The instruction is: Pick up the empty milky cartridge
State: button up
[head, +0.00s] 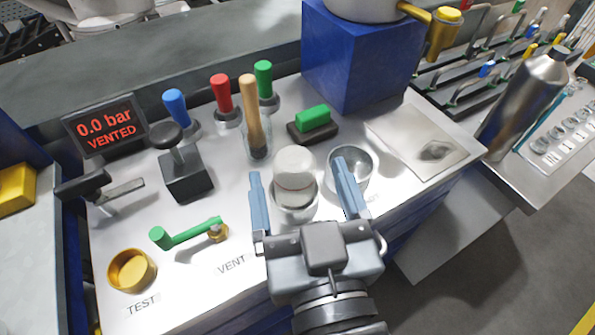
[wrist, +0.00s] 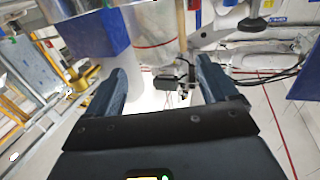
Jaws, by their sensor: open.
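The milky cartridge (head: 294,172) is a whitish cylinder with a thin red line around it. It stands upright in a round, pale holder (head: 296,210) on the white worktop. My gripper (head: 303,190) is open, with one blue finger on each side of the cartridge in the head view. I cannot tell whether either finger touches it. In the wrist view, a pale cylinder with a red line (wrist: 153,35) shows beyond and above the open gripper (wrist: 165,85). The cartridge's lower end is hidden in the holder.
A clear round cup (head: 351,170) stands close to the right finger. Behind are a wooden-handled tool (head: 252,105), coloured knobs and a green-topped block (head: 313,120). A green lever (head: 187,234) and a brass cup (head: 131,270) are at left. The display reads "0.0 bar VENTED" (head: 105,126).

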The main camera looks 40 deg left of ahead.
aim_at(296, 166)
jog(key=shift+f+p+x, duration=0.2)
jog(key=shift+p+x, duration=0.3)
jog(key=shift+x, duration=2.7)
jog(key=shift+c, duration=0.3)
jog(key=shift+d, duration=0.1)
jog(key=c, duration=1.4)
